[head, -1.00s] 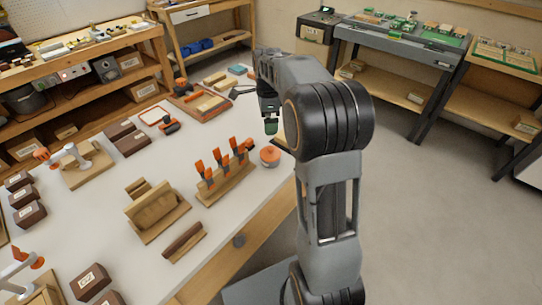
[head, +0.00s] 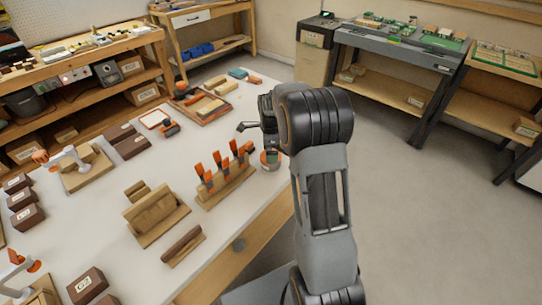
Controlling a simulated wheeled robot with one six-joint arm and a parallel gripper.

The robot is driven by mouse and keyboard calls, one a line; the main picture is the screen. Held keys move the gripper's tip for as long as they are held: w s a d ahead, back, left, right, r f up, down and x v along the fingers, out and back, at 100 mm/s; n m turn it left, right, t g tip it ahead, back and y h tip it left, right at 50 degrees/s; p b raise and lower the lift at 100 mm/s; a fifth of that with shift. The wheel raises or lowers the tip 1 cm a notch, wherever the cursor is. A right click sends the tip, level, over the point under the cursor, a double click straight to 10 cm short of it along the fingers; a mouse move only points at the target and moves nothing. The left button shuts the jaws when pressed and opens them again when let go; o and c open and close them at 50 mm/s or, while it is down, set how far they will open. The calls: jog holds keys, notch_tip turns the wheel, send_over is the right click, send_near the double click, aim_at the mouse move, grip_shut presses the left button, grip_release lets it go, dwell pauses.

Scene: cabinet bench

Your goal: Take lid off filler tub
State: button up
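The filler tub (head: 270,165) is a small round tub with an orange lid (head: 264,157). It stands on the white bench top near the right edge, beside the rack of orange-handled tools. My gripper (head: 271,153) points down right over the tub, and its tip covers part of the lid. The fingers are small and dark here, so I cannot tell whether they are apart or closed on the lid. The lid appears to be on the tub.
A wooden rack (head: 225,187) with several orange-handled clamps or tools stands just left of the tub. A wooden block stand (head: 157,217) lies further left. A wooden tray (head: 202,107) with blocks is behind. The bench top (head: 100,215) has free room between these things.

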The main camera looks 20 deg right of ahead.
jog(key=shift+f, duration=0.9)
jog(key=shift+c, duration=0.5)
jog(key=c, duration=0.6)
jog(key=shift+r, duration=0.15)
jog(key=shift+c, duration=0.2)
